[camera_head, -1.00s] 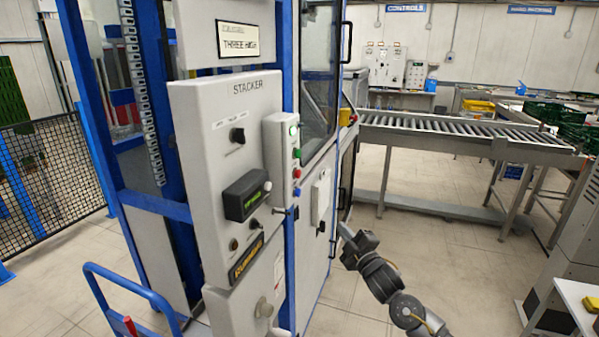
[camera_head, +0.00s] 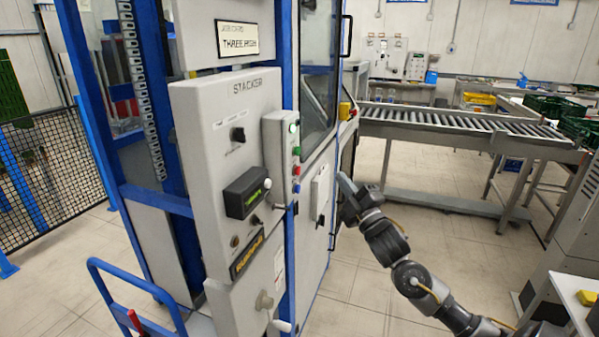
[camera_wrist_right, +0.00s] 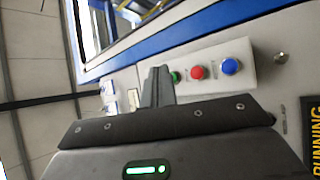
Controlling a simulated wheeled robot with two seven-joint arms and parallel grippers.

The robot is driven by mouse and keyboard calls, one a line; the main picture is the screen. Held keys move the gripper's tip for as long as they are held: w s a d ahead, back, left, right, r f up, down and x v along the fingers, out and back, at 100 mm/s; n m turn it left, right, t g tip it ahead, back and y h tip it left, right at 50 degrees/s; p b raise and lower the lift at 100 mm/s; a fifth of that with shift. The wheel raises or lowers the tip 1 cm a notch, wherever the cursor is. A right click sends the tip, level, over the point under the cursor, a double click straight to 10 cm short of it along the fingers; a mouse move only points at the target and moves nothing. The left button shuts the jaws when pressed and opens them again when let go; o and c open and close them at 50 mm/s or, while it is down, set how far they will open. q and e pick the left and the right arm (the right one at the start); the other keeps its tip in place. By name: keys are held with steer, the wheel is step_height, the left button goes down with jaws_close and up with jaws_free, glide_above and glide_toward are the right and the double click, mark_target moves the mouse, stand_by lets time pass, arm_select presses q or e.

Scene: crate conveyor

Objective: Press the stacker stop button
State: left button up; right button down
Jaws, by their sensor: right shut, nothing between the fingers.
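The grey stacker control panel (camera_head: 205,150) stands at centre left. On its right side is a pale button box (camera_head: 275,145) with a green button, a red button (camera_head: 297,170) and a blue button (camera_head: 297,188) in a column. In the right wrist view the green button (camera_wrist_right: 175,76), partly hidden by my fingers, the red button (camera_wrist_right: 197,72) and the blue button (camera_wrist_right: 230,66) sit in a row beyond the fingertips. My right gripper (camera_head: 344,182) is shut and empty, to the right of the box and apart from it in the head view. My left gripper is not in view.
A roller conveyor (camera_head: 450,122) runs behind my right arm. A blue cart handle (camera_head: 135,285) stands at the lower left. Black mesh fencing (camera_head: 55,170) is at the far left. Floor to the right of the stacker is open.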

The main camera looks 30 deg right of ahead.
mark_target(298, 171)
steer(key=w+a, duration=0.4)
steer(key=w, duration=0.2)
steer(key=shift+w+a, duration=0.4)
steer(key=shift+w, duration=0.1)
stand_by(1.8)
steer(key=shift+w+a, duration=0.25)
steer(key=shift+w, duration=0.05)
steer(key=shift+w+a, duration=0.25)
steer(key=shift+w, duration=0.1)
stand_by(0.8)
steer(key=shift+s+d, duration=0.1)
steer(key=shift+s, duration=0.05)
steer(key=shift+s+d, duration=0.4)
steer(key=shift+s, duration=0.2)
stand_by(0.3)
